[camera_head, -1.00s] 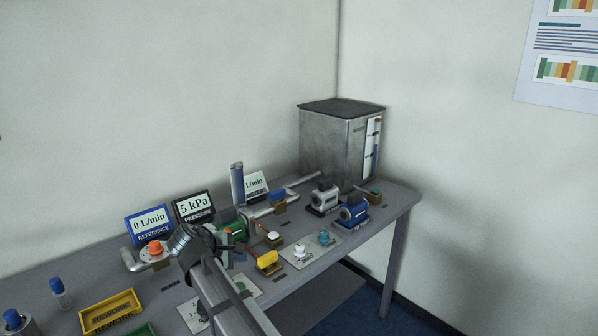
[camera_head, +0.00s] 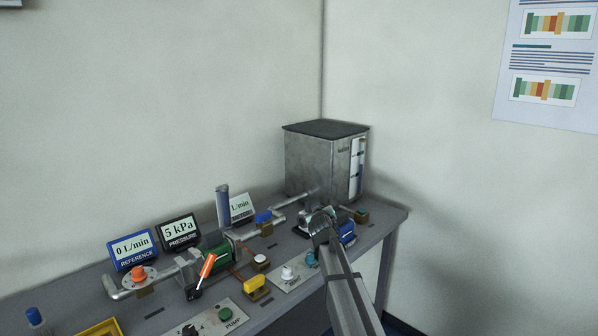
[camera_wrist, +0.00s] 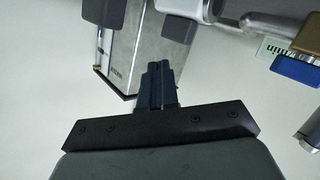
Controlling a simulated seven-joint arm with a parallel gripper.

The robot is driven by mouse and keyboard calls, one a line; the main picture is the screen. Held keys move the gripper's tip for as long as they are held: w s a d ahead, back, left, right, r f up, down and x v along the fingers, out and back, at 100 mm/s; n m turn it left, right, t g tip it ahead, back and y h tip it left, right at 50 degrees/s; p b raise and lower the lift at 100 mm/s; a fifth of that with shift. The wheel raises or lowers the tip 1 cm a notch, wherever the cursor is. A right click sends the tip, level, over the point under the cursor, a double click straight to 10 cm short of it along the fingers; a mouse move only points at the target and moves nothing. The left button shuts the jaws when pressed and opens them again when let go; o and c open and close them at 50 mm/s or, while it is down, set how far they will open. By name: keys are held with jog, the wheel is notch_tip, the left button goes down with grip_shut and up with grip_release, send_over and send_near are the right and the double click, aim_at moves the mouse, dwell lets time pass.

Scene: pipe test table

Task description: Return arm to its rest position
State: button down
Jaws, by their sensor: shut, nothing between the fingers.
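My gripper (camera_wrist: 158,85) shows in the wrist view as two dark fingers pressed together, with nothing between them. In the head view my arm reaches in from the lower right, over the right part of the table (camera_head: 392,222). My fingers cannot be made out there. The arm's far end is in front of the pumps near the metal tank (camera_head: 322,165) and partly hides them. The tank's grey side also shows behind the fingers in the wrist view (camera_wrist: 150,45).
Pipes, a green pump body (camera_head: 215,256), an orange-handled lever (camera_head: 207,266) and a yellow block (camera_head: 256,283) crowd the table. The reference display (camera_head: 132,249) and pressure display (camera_head: 179,232) stand behind. The air above the table's left half is clear.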

jog(key=s+d+f+m+t+h, duration=0.1)
jog(key=d+f+m, duration=0.15)
jog(key=d, duration=0.55)
jog(key=d+f+m, duration=0.2)
jog(key=d+f, duration=0.1)
jog(key=d, duration=0.6)
jog(key=s+f+g, duration=0.3)
jog(key=s+f, duration=0.4)
jog(key=f, duration=0.5)
jog(key=s+f+m+g, duration=0.1)
jog(key=s+f+g, duration=0.2)
jog(key=s+f, duration=0.55)
jog(key=s+f+g, duration=0.2)
jog(key=s+f, duration=0.3)
jog(key=f, duration=0.9)
jog(key=s+a+f+g, duration=0.25)
jog(key=s+f, duration=0.35)
jog(key=s, duration=0.6)
jog(key=s+a+f+g+y, duration=0.1)
jog(key=s+f+g, duration=0.4)
jog(key=s, duration=0.6)
jog(key=s+a+f+g, duration=0.25)
jog(key=s+f, duration=0.45)
jog(key=s, duration=0.5)
jog(key=s+a+g, duration=0.1)
jog(key=s+g, duration=0.4)
jog(key=s, duration=1.1)
jog(key=shift+s+a+f+n+y, duration=0.15)
jog(key=shift+a+f+n+y, duration=0.15)
jog(key=shift+n+y, duration=0.1)
